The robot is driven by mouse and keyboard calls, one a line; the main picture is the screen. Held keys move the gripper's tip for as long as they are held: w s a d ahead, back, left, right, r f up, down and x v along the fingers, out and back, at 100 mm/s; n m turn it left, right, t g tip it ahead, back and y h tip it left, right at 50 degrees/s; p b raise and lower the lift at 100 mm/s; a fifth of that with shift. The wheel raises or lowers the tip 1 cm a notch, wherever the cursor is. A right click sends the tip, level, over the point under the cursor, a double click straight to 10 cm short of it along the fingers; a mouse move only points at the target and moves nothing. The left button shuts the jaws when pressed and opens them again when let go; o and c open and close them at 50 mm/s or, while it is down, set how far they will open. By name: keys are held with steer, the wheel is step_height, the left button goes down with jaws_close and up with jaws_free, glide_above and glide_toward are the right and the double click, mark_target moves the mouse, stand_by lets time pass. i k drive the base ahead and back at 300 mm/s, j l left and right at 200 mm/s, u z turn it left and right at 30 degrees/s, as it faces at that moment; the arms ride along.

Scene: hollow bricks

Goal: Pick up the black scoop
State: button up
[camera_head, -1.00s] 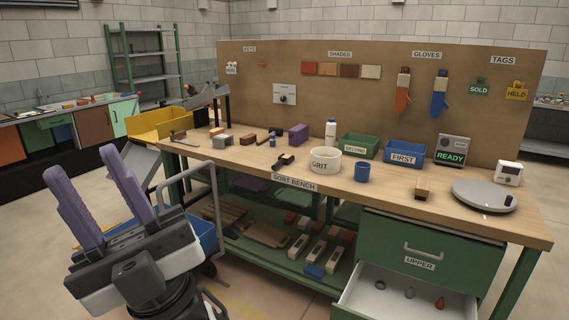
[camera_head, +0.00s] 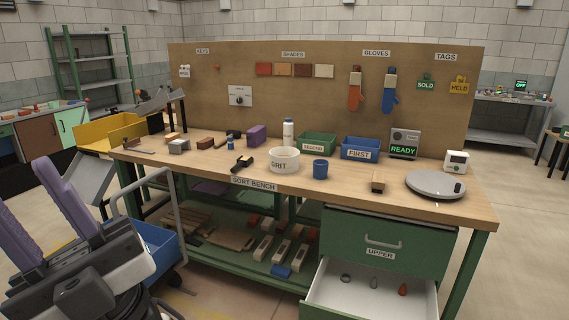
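A small black tool (camera_head: 243,162), which looks like the scoop, lies on the wooden bench top just left of the white bowl (camera_head: 284,160) labelled GRIT. It is small in view, so its exact shape is hard to tell. My gripper (camera_head: 24,180) is at the lower left, in front of the bench and well apart from the tool. Its two purple fingers point up and stand apart, with nothing between them.

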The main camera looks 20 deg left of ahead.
mark_target(243, 161)
steer(key=i+j+z, duration=0.15)
steer(key=j, duration=0.4)
steer(key=i+j+z, duration=0.15)
steer(key=i+j, duration=0.2)
steer(key=j, duration=0.2)
steer(key=i+j+z, duration=0.15)
steer(key=j, duration=0.4)
steer(key=i+j+z, duration=0.15)
steer(key=j, duration=0.45)
steer(key=i+j+z, duration=0.15)
steer(key=j, duration=0.45)
steer(key=i+j+z, duration=0.15)
steer(key=j, duration=0.5)
steer(key=j+z, duration=0.15)
steer(key=j, duration=0.45)
